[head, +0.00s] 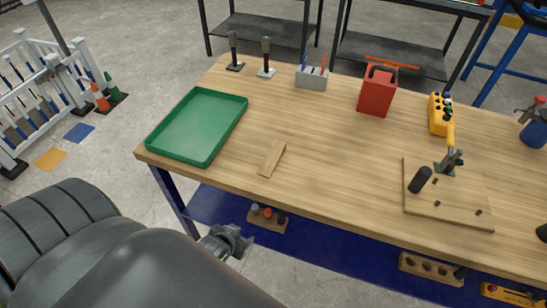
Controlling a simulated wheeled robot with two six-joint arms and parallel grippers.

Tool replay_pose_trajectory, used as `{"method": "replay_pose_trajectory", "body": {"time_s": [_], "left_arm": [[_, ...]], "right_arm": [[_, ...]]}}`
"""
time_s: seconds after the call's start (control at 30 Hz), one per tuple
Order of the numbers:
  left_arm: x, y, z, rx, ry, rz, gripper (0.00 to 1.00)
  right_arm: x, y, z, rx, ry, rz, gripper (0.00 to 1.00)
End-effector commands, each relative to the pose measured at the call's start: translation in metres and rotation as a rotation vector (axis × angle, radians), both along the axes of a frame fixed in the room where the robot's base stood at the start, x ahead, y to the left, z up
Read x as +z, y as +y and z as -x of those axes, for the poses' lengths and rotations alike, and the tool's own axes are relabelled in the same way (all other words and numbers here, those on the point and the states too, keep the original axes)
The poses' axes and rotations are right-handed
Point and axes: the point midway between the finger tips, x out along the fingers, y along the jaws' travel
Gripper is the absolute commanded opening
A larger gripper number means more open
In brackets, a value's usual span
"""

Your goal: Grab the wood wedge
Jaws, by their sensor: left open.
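The wood wedge (272,159) is a small light-brown block. It lies flat on the wooden tabletop, near the front edge and right of the green tray. My left gripper (236,242) is small in the picture, in front of the table and below the level of the wedge in view. It is open and apart from the wedge, with no object seen between its fingers. My left arm covers the lower left of the picture. My right gripper is not in view.
The green tray (197,126) stands left of the wedge. A red box (377,91), a grey tool holder (311,79) and a wooden board (452,211) with black parts are also on the table (330,150). The tabletop around the wedge is clear. A blue lower shelf (310,247) runs below.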

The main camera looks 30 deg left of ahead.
Motion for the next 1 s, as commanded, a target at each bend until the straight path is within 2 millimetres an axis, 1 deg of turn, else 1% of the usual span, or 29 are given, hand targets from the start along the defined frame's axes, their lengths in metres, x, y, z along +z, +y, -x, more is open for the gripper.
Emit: {"method": "replay_pose_trajectory", "body": {"time_s": [0.03, 0.07, 0.1, 0.17, 0.2, 0.4, 0.5, 0.53, 0.6, 0.7, 0.77, 1.0], "left_arm": [[0.024, -0.001, -0.008, 0.002, -0.046, -0.002, 0.62], [0.038, -0.002, -0.012, 0.003, -0.07, -0.003, 0.62], [0.057, -0.002, -0.017, 0.005, -0.101, -0.005, 0.62], [0.085, -0.004, -0.021, 0.007, -0.146, -0.007, 0.62], [0.102, -0.005, -0.022, 0.01, -0.174, -0.007, 0.62], [0.179, -0.011, -0.029, 0.014, -0.335, -0.006, 0.62], [0.21, -0.013, -0.031, 0.013, -0.418, -0.003, 0.62], [0.217, -0.014, -0.032, 0.014, -0.439, -0.002, 0.62], [0.231, -0.015, -0.032, 0.013, -0.477, 0.001, 0.62], [0.239, -0.016, -0.037, 0.013, -0.503, 0.002, 0.62], [0.237, -0.015, -0.044, 0.012, -0.507, 0.002, 0.62], [0.221, -0.008, -0.085, 0.012, -0.506, 0.002, 0.62]], "right_arm": [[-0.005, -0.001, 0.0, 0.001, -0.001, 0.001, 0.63], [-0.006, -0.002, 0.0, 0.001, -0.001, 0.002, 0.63], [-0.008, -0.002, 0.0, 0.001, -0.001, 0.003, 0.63], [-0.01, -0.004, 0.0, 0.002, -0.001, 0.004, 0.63], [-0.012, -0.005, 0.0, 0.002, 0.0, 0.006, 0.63], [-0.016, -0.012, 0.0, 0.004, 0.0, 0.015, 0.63], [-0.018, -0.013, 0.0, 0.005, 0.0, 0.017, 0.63], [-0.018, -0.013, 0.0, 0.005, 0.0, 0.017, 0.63], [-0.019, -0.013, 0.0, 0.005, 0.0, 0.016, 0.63], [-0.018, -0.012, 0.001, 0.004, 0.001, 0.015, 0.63], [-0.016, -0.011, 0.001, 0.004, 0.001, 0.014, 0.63], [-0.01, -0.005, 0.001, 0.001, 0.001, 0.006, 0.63]]}}
